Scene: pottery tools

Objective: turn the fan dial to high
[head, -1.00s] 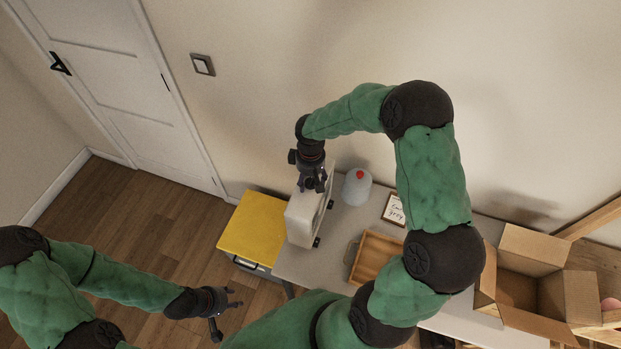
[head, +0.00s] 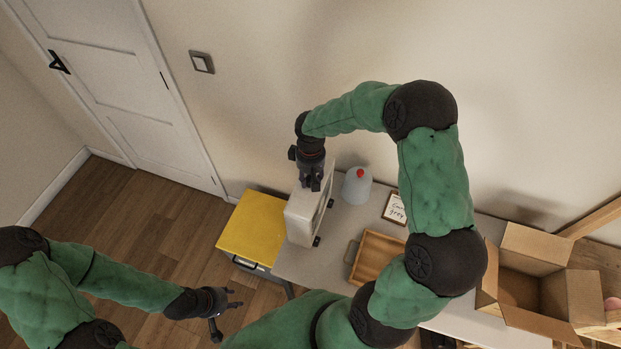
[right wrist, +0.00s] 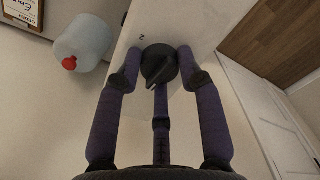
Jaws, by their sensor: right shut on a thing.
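The fan (head: 300,222) is a pale box-shaped unit standing upright at the left end of the grey table. Its dark round dial (right wrist: 158,64) is on the top face in the right wrist view, with a raised grip bar and a small mark beside it. My right gripper (head: 316,186) points down at the top of the fan; in the wrist view its fingers (right wrist: 160,70) are shut on the dial, on both sides of it. The dial is hidden by the gripper in the head view. My left gripper (head: 232,298) is open and empty above the floor.
A translucent jug with a red cap (head: 357,186) stands just right of the fan. A framed card (head: 395,208), a wooden tray (head: 378,256) and an open cardboard box (head: 536,272) are further right. A yellow-topped cabinet (head: 253,226) stands left of the fan.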

